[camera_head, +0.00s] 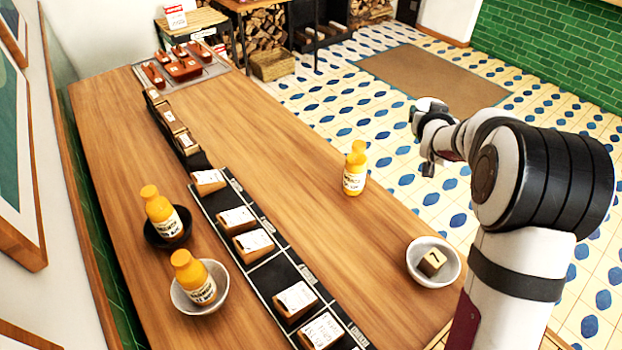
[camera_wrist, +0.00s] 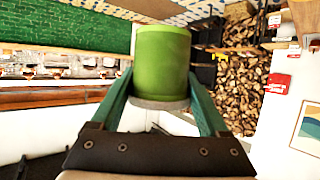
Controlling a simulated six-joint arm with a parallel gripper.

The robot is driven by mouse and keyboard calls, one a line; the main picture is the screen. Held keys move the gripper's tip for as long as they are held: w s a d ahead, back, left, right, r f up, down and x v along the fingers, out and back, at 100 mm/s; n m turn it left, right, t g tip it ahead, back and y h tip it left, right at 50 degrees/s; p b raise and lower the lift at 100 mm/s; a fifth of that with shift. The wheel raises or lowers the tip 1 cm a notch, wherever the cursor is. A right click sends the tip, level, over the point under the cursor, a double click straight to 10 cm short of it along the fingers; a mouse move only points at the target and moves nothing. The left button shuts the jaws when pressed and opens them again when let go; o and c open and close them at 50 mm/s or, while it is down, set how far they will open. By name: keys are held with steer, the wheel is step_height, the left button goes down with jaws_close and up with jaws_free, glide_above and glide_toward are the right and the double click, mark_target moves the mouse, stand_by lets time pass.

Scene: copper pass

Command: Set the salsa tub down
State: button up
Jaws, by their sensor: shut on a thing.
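A green tub (camera_wrist: 163,62), likely the salsa tub, stands out in the wrist view, with a pale grey band at its near end. The two teal fingers of my gripper (camera_wrist: 160,88) are closed on its sides. In the head view my gripper (camera_head: 428,160) is out past the table's right edge, with the tiled floor behind it. The tub cannot be made out in that view. No table surface shows under the tub in the wrist view.
The wooden table (camera_head: 290,150) has clear room right of a black divided strip (camera_head: 272,280) holding several labelled boxes. A yellow bottle (camera_head: 355,168) stands alone. A grey bowl (camera_head: 415,258) holds a small block. Two bottles stand in bowls at left. A tray (camera_head: 210,68) sits at the far end.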

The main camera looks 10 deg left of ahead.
steer(key=shift+m+h, duration=0.6)
steer(key=shift+h, duration=0.2)
steer(key=w+a, duration=0.2)
steer(key=a, duration=0.1)
steer(key=w+a, duration=0.1)
steer(key=shift+w+a+r, duration=0.25)
steer(key=shift+a+r, duration=0.1)
steer(key=shift+m+g+h, duration=0.3)
steer(key=shift+m+h, duration=0.1)
steer(key=a, duration=0.1)
steer(key=w+a, duration=0.1)
steer(key=a, duration=0.1)
steer(key=a+f, duration=0.1)
steer(key=a, duration=0.1)
steer(key=shift+w, duration=0.2)
steer(key=s+a+f, duration=0.1)
steer(key=a+f, duration=0.2)
steer(key=a, duration=0.5)
steer(key=s+a+f, duration=0.1)
steer(key=a+f, duration=0.2)
steer(key=a, duration=0.6)
steer(key=shift+a+f+m+h, duration=0.15)
steer(key=shift+a+m+h, duration=0.15)
steer(key=shift+h, duration=0.1)
steer(key=f, duration=1.5)
steer(key=shift+d+f, duration=0.3)
